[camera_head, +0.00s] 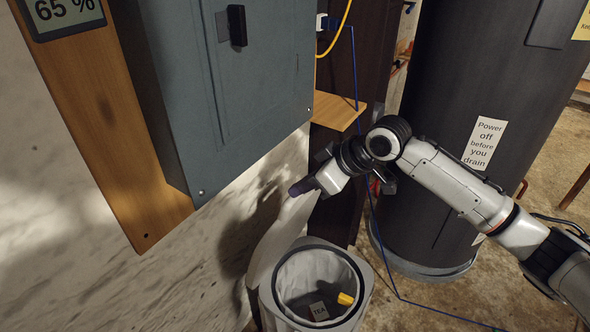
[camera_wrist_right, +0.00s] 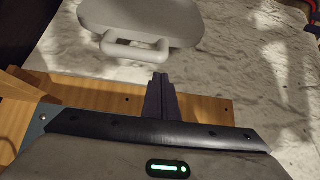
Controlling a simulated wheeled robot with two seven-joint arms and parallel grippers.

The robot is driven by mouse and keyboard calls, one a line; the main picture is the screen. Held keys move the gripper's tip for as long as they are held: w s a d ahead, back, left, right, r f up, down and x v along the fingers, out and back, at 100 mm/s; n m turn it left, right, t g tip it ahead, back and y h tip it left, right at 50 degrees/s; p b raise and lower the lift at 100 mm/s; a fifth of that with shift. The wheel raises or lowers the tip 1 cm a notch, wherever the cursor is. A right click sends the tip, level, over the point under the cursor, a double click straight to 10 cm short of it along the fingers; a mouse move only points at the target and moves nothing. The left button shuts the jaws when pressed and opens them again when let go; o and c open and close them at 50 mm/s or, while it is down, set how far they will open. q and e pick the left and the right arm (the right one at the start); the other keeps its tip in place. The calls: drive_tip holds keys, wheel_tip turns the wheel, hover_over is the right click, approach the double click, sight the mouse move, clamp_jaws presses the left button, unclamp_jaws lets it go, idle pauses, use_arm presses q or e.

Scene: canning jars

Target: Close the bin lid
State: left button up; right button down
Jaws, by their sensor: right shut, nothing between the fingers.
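The bin (camera_head: 366,290) stands on the floor at the bottom middle of the head view. It is grey and open at the top, with a pale liner inside. Its light grey lid (camera_head: 275,245) stands raised behind the opening, by the wall. In the right wrist view the lid (camera_wrist_right: 185,15) shows at the top with its loop handle (camera_wrist_right: 136,50). My right gripper (camera_head: 296,190) is above the lid, shut and empty. Its dark fingertips (camera_wrist_right: 160,82) show just below the handle in the wrist picture, with no clear contact. My left gripper is not in view.
Inside the bin lie a tea packet (camera_head: 319,311) and a yellow item (camera_head: 345,299). A grey-blue cabinet (camera_head: 245,90) hangs on the wall at upper left, by a small wooden shelf (camera_head: 338,112). A large dark tank (camera_head: 440,225) stands right of the bin, with a blue cable (camera_head: 430,309) on the floor.

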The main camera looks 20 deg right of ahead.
drive_tip(key=w+d+r, duration=0.3)
drive_tip(key=r, duration=0.1)
drive_tip(key=shift+t, duration=0.4)
drive_tip(key=x, duration=0.3)
drive_tip(key=s+f+x, duration=0.1)
drive_tip(key=x, duration=0.2)
drive_tip(key=p+x, duration=0.1)
drive_tip(key=x, duration=0.2)
drive_tip(key=shift+s+d+f, duration=0.15)
drive_tip(key=shift+d+f, duration=0.05)
drive_tip(key=shift+d, duration=0.15)
drive_tip(key=shift+s+d+f, duration=0.3)
drive_tip(key=shift+s+d, duration=0.05)
drive_tip(key=shift+s, duration=0.15)
